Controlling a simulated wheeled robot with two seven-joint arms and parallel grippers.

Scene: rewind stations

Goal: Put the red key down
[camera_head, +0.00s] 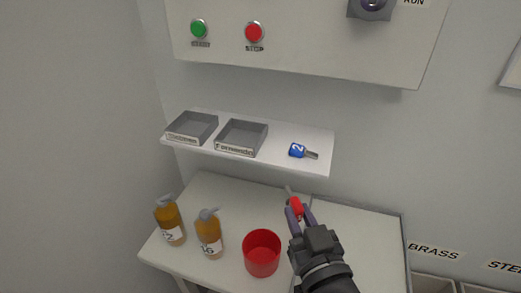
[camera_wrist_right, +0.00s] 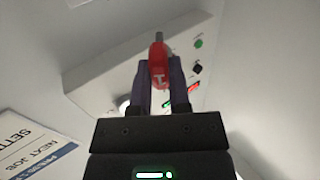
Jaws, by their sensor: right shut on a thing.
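My right gripper (camera_head: 299,211) is shut on the red key (camera_head: 296,206). In the head view it holds the key in front of the shelf, over the lower table, with the metal shaft pointing up and away. In the right wrist view the red key (camera_wrist_right: 159,66) stands between the purple fingers of the gripper (camera_wrist_right: 160,85), a white mark on its head. A blue key (camera_head: 298,150) marked 2 lies on the right part of the white shelf (camera_head: 318,163). My left gripper is in neither view.
Two grey labelled trays (camera_head: 192,128) (camera_head: 241,138) stand on the shelf's left and middle. Two amber bottles (camera_head: 169,221) (camera_head: 209,234) and a red cup (camera_head: 262,254) stand on the lower table (camera_head: 365,235). A panel with green (camera_head: 198,28) and red (camera_head: 254,32) buttons hangs above.

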